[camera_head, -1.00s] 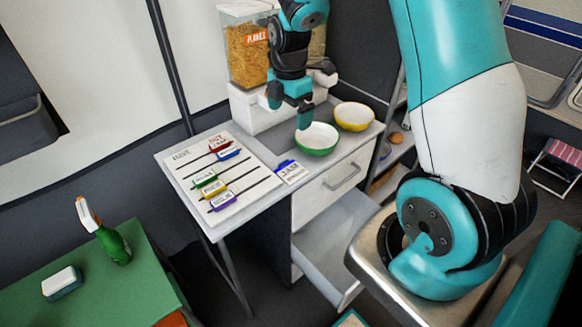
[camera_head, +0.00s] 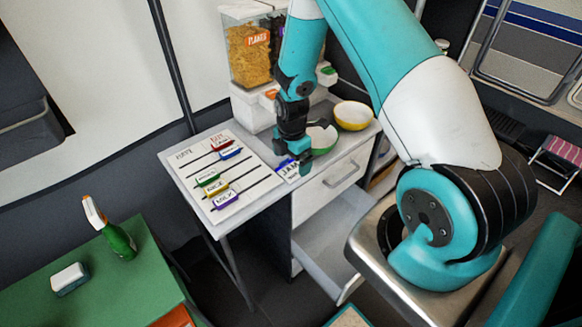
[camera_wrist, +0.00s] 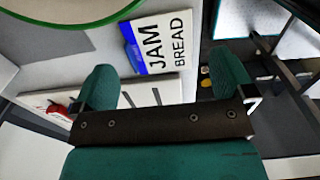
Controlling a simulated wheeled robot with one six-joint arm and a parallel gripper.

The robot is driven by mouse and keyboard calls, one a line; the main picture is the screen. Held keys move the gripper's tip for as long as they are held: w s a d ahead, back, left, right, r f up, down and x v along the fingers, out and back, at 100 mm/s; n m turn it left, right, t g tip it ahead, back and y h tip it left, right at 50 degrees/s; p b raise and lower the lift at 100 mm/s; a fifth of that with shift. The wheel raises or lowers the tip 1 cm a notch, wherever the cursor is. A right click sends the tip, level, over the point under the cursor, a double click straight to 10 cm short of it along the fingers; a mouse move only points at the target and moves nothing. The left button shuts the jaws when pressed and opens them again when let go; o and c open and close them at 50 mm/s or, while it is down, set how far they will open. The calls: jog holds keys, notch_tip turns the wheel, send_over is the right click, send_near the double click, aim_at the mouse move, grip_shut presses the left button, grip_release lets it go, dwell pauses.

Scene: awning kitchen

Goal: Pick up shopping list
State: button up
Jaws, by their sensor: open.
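The shopping list is a small white card (camera_wrist: 170,40) reading JAM and BREAD, with a blue strip along one end. It lies on the grey counter (camera_head: 262,142) beside the larger board. In the head view the list (camera_head: 288,170) is partly covered by my gripper (camera_head: 300,158), which is low over that part of the counter. In the wrist view my gripper (camera_wrist: 163,82) is open, its two green fingers apart with nothing held between them. The list appears beyond the fingertips, between their directions; I cannot tell the remaining height.
A white board (camera_head: 238,185) with coloured labelled clips lies left of the list. A green bowl (camera_head: 322,138), partly hidden by my gripper, and a yellow bowl (camera_head: 353,116) stand close by. Cereal dispensers (camera_head: 250,55) stand behind. A lower drawer (camera_head: 325,245) is open.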

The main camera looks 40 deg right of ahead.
aim_at(292, 169)
jog(key=shift+f, duration=1.3)
jog(key=c, duration=0.9)
jog(key=shift+r, duration=0.15)
